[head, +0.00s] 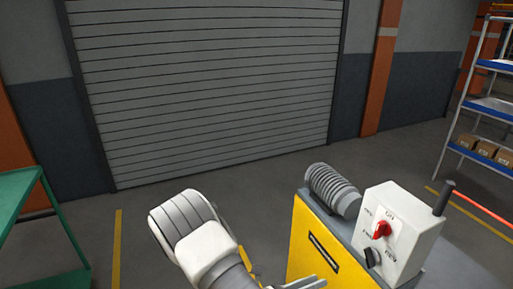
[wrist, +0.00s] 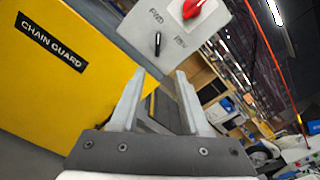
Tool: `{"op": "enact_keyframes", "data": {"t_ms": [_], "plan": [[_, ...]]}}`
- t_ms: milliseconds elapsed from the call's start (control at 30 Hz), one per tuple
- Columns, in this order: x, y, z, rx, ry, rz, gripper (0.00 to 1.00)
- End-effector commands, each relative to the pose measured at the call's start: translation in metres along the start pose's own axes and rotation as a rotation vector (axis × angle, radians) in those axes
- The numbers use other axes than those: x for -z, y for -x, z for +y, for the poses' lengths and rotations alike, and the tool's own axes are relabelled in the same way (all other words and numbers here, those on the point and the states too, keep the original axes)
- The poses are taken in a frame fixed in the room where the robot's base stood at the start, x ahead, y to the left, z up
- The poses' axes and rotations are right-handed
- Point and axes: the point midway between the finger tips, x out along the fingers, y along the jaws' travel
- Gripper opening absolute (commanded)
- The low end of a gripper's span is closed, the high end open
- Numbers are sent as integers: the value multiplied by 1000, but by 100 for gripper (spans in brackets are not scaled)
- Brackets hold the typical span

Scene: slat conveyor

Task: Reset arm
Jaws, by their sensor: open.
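My arm (head: 200,240) reaches up from the bottom of the head view, and part of my gripper shows at the bottom edge beside the yellow machine. In the wrist view my gripper (wrist: 161,76) is open, with two pale fingers apart and nothing seen held between them. The white control box (wrist: 180,30) with a red knob is beyond the fingertips, and the yellow chain guard (wrist: 65,60) is to the left. In the head view the control box (head: 398,228) stands right of my gripper. Whether the fingers touch the machine cannot be told.
A grey ribbed motor (head: 334,190) sits behind the yellow housing (head: 312,250). A green frame (head: 35,205) stands at the left, and a shelf with cartons (head: 490,108) at the right. The floor before the roller shutter (head: 210,80) is clear.

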Motion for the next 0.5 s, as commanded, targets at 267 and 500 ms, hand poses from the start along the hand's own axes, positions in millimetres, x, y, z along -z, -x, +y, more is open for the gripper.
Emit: {"op": "enact_keyframes", "data": {"t_ms": [267, 500], "plan": [[-21, -4, -38, 77, -234, 219, 46], [-35, -4, -75, 160, -476, 434, 46]]}}
